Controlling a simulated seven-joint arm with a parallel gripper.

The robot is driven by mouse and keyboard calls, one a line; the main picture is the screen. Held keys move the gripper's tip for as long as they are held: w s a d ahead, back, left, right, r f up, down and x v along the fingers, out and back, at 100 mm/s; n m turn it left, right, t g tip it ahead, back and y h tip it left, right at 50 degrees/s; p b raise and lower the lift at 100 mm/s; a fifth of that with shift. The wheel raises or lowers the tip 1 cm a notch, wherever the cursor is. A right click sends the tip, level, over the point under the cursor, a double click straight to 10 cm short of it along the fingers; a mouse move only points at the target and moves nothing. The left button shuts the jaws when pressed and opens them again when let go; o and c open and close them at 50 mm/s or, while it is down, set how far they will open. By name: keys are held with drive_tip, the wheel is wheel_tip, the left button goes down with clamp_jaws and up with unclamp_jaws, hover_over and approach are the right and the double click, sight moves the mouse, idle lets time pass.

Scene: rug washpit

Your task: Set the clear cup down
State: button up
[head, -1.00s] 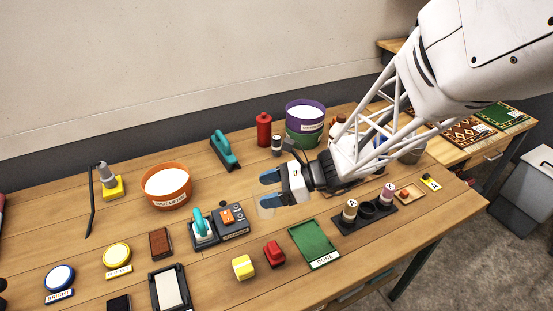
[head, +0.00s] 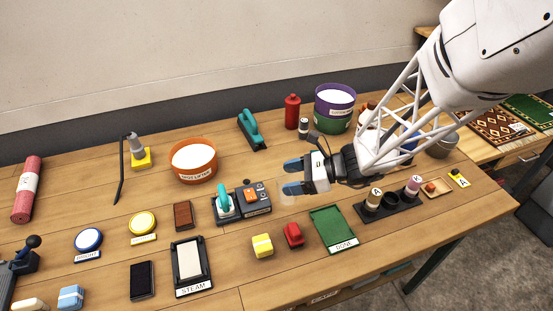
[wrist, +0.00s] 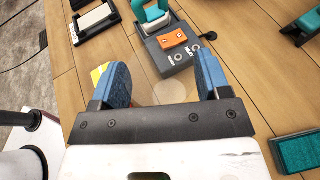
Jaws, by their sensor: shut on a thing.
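The clear cup (wrist: 169,92) is almost invisible between my fingers in the wrist view, where only a pale round patch shows. In the head view the cup (head: 287,200) is a faint outline at and below the blue fingertips. My gripper (head: 289,174) is shut on the cup, with its fingers spread to the cup's width; it also shows in the wrist view (wrist: 164,78). I cannot tell whether the cup's base touches the table.
A grey control box (head: 256,205) with an orange switch is just left of my gripper. A bottle rack (head: 391,205) is right. Some bare wood lies between them.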

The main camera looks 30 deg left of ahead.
drive_tip(key=w+a+f, duration=0.1)
drive_tip(key=w+a, duration=0.8)
drive_tip(key=w, duration=0.2)
drive_tip(key=shift+w+a+f, duration=0.15)
drive_tip(key=shift+a+f, duration=0.1)
drive_tip(key=shift+a, duration=0.05)
drive_tip(key=shift+f, duration=1.75)
drive_tip(key=o, duration=0.9)
drive_tip(key=shift+f, duration=0.1)
drive_tip(key=v, duration=1.2)
